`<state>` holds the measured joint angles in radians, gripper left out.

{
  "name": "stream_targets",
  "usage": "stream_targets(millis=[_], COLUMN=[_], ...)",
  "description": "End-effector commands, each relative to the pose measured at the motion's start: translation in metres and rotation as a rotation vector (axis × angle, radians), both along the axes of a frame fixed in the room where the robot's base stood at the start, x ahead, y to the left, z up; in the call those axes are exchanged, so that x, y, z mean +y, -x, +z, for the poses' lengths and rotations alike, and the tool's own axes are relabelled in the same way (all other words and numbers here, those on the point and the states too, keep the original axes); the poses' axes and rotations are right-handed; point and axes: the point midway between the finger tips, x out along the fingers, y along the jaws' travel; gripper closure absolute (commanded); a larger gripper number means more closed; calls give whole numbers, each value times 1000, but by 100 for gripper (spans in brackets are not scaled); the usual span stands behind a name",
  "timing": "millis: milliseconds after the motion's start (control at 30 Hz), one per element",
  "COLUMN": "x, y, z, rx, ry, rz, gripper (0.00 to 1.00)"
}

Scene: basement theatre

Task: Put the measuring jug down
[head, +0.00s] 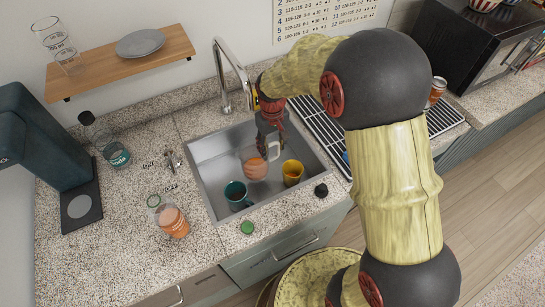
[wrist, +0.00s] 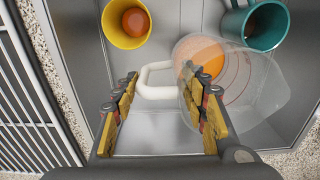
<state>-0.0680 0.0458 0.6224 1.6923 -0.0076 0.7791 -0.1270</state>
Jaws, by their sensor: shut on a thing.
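The measuring jug (head: 254,168) is clear with red markings and a white handle. It is over the sink basin (head: 205,176), and orange shows in or through it. It also shows in the wrist view (wrist: 262,90), with its handle between my finger pads. My gripper (head: 268,138), also in the wrist view (wrist: 158,84), is shut on the handle. I cannot tell whether the jug touches the sink floor. A teal mug (head: 235,193) and a yellow cup (head: 292,174) stand in the sink close to the jug.
The tap (head: 222,75) rises behind the sink, and a drying rack (head: 445,118) lies to the right. A black knob-like object (head: 321,190) sits at the sink's front-right edge.

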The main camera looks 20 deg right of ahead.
Motion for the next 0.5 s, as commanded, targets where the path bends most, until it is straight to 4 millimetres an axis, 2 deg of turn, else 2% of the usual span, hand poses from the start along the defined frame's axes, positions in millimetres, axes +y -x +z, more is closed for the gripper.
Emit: stream_targets(millis=[300, 500], x=[0, 0], y=[1, 0], z=[-50, -56], rx=[2, 0], ry=[0, 0], rz=[0, 0], gripper=[100, 100])
